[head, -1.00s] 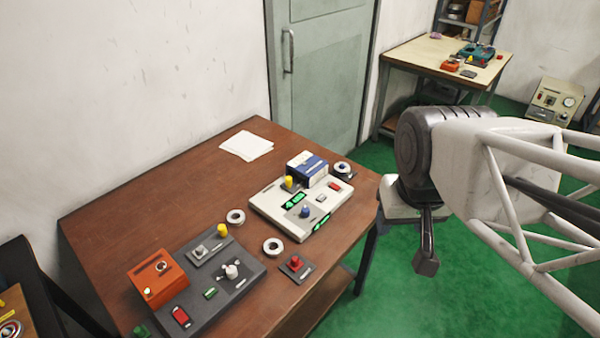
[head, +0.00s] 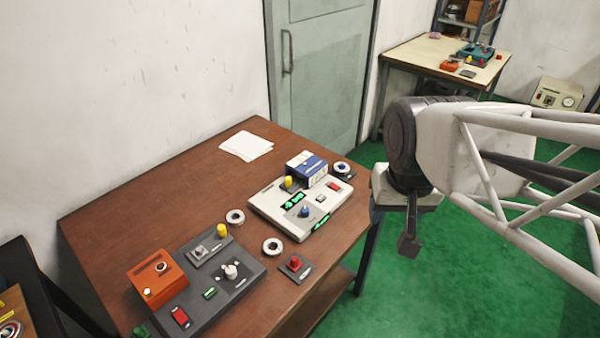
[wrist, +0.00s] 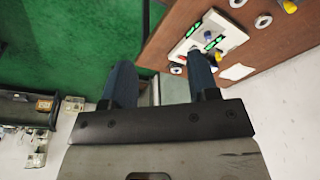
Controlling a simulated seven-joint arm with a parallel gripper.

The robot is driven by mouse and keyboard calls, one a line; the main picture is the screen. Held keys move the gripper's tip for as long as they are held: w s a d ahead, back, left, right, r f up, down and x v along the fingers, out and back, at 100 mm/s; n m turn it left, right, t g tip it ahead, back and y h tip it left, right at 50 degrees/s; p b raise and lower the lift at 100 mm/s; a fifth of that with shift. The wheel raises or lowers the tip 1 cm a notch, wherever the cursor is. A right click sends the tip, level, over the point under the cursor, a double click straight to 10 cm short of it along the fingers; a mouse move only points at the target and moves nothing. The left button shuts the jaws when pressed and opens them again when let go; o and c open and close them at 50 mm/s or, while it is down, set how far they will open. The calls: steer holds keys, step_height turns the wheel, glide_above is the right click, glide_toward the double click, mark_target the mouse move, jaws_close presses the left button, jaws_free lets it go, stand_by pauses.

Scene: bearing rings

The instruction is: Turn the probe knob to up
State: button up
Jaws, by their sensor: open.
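No readable label marks a probe knob. Candidate knobs are a blue knob (head: 304,211) on the white panel (head: 343,202), a white knob (head: 231,271) on the dark grey panel (head: 207,313), and a small knob on the orange box (head: 148,272). Which way they point is too small to tell. My gripper (head: 409,245) hangs beyond the table's right edge, over the green floor, apart from every panel. In the wrist view my gripper (wrist: 162,78) is open and empty, and the white panel (wrist: 230,34) with its blue knob (wrist: 208,34) shows beyond the right finger.
Bearing rings (head: 272,246) lie loose on the brown table (head: 130,220). A blue-and-white box (head: 307,168) stands behind the white panel. A red button block (head: 295,266) sits near the front edge. Paper (head: 246,146) lies at the back. A second table (head: 420,52) stands far right.

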steer(key=w+a+f+m, duration=0.3)
steer(key=w, duration=0.7)
steer(key=m+g, duration=0.3)
steer(key=m, duration=0.4)
glide_above(305, 209)
steer(key=f, duration=1.8)
steer(key=shift+w+a+f, duration=0.1)
steer(key=shift+w+f, duration=0.1)
steer(key=shift+f, duration=0.05)
steer(key=shift+f, duration=0.1)
steer(key=shift+s+f, duration=0.15)
steer(key=shift+f, duration=3.65)
